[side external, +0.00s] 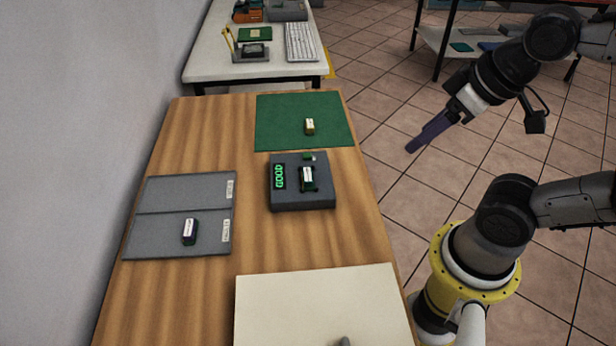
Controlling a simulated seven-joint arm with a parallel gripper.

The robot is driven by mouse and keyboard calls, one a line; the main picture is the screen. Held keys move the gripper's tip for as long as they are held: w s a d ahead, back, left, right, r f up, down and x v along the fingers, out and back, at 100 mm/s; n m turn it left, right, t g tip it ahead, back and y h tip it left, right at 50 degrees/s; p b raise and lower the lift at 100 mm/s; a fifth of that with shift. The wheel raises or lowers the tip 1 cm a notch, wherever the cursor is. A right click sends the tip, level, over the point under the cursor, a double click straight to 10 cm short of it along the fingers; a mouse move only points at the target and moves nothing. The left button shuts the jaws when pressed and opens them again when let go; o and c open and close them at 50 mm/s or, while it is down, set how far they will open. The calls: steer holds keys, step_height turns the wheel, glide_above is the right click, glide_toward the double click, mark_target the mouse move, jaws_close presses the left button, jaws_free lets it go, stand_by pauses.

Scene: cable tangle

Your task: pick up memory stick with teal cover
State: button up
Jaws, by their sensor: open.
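A small stick (308,180) with a white label and dark greenish parts beside it sits on the dark grey tester (285,203). The tester's display reads "GOOD" in green. A yellowish stick (310,127) lies on the green mat (280,125) behind the tester. A black stick with a white label (189,232) lies in the nearer compartment of the grey two-part tray (155,243). I cannot clearly tell a teal cover on any of them. My gripper (412,147) is open and empty, its dark purple fingers raised right of the table and apart from all the sticks.
A cream board (300,305) covers the table's near end, with a small grey thing (345,341) at the picture's bottom edge. Bare wooden table (205,135) lies around the tray and tester. A white table (210,60) with a keyboard (301,42) stands behind. A wall borders the left.

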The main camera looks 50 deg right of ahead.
steer(key=o, duration=0.5)
steer(key=w+r+n, duration=0.4)
steer(key=w+n, duration=0.1)
steer(key=w, duration=0.3)
steer(key=n+g, duration=0.4)
steer(key=g, duration=0.1)
glide_above(307, 174)
step_height(307, 174, down, 10)
steer(key=shift+g, duration=0.3)
steer(key=f, duration=1)
steer(key=shift+s+a+f, duration=0.15)
steer(key=shift+s+a, duration=0.15)
steer(key=shift+s, duration=0.05)
steer(key=shift+w+d+f, duration=0.15)
steer(key=shift+f, duration=1.35)
steer(key=shift+w+d+f, duration=0.1)
steer(key=shift+d+f, duration=0.05)
steer(key=shift+f, duration=1.35)
